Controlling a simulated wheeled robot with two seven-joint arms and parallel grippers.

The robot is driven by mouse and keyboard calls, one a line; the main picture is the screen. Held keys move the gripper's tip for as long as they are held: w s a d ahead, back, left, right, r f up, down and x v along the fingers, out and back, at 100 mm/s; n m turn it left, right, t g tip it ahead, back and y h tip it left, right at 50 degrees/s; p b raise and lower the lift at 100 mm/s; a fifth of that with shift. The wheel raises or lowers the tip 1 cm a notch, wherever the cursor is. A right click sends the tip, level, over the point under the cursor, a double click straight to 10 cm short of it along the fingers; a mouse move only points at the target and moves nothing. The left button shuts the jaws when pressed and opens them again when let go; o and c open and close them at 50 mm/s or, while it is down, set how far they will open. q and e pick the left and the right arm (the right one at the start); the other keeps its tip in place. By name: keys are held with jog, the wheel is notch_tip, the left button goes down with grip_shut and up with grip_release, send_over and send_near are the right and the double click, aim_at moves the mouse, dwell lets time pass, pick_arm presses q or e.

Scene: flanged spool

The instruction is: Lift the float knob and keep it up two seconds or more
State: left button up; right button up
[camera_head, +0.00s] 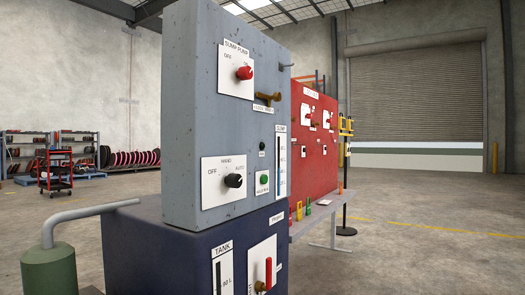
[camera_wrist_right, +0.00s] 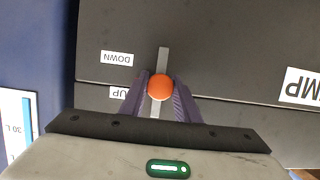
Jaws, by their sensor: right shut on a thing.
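The float knob is an orange ball (camera_wrist_right: 160,88) in the right wrist view, on a narrow grey upright strip (camera_wrist_right: 163,58) set against a dark panel. My right gripper (camera_wrist_right: 159,80) has its two dark fingers closed on either side of the ball, touching it. A DOWN label (camera_wrist_right: 117,58) and a partly covered UP label (camera_wrist_right: 119,93) appear upside down left of the strip. The ball is level with the UP label. I cannot make out the knob or either gripper in the head view.
The head view shows a grey control box (camera_head: 212,130) with switches on a dark blue cabinet (camera_head: 155,245). A red panel (camera_head: 313,140) stands behind it. A green tank with a pipe (camera_head: 50,268) is at lower left. Open concrete floor (camera_head: 430,240) lies to the right.

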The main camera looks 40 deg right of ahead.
jog(key=shift+f+b, duration=1.2)
jog(key=shift+f, duration=0.45)
jog(key=o, duration=1)
jog(key=shift+r, duration=0.1)
